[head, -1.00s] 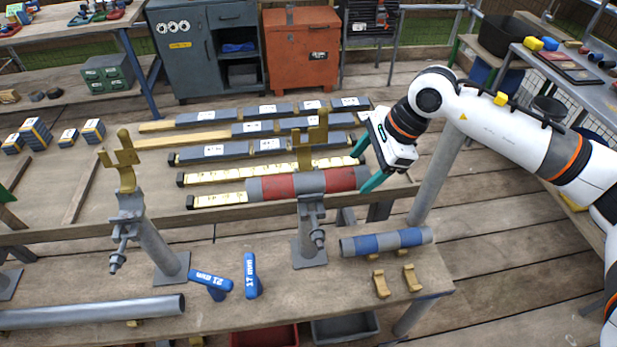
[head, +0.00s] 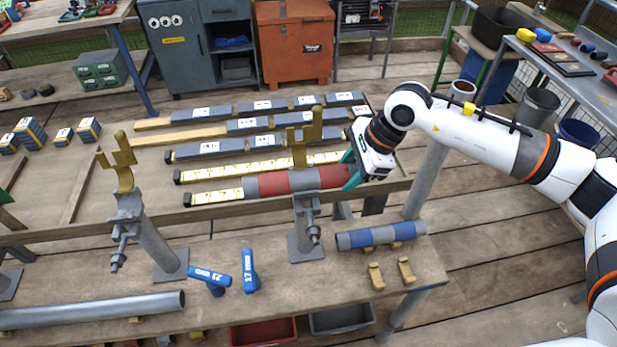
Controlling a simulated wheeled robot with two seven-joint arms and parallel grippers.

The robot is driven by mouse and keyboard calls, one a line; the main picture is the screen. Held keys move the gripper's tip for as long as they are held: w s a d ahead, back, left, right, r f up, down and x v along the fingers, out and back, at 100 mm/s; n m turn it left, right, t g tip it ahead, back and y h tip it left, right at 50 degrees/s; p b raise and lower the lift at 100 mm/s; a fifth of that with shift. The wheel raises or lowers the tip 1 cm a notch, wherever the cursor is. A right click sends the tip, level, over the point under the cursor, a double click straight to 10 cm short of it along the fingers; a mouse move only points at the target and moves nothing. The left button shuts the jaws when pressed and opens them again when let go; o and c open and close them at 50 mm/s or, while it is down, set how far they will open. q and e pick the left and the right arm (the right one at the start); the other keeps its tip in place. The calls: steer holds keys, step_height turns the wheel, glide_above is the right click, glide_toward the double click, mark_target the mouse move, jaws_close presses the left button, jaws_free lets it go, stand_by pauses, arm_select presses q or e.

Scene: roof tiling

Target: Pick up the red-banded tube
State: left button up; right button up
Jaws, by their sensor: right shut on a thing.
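The red-banded tube (head: 272,184) is grey with red bands and lies level behind the front rail, beside the right clamp stand (head: 306,220). The arm reaches in from the right. My left gripper is not in view.
A blue-banded tube (head: 382,235) lies on the front bench (head: 225,262) with two small yellow cradles (head: 376,276) nearby. Two blue-handled tools (head: 250,271) and a long grey pipe (head: 95,312) lie there too. A second stand (head: 125,205) is at left.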

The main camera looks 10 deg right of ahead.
step_height(320, 180, up, 10)
steer(key=b, duration=0.3)
steer(key=shift+r, duration=0.1)
stand_by(0.3)
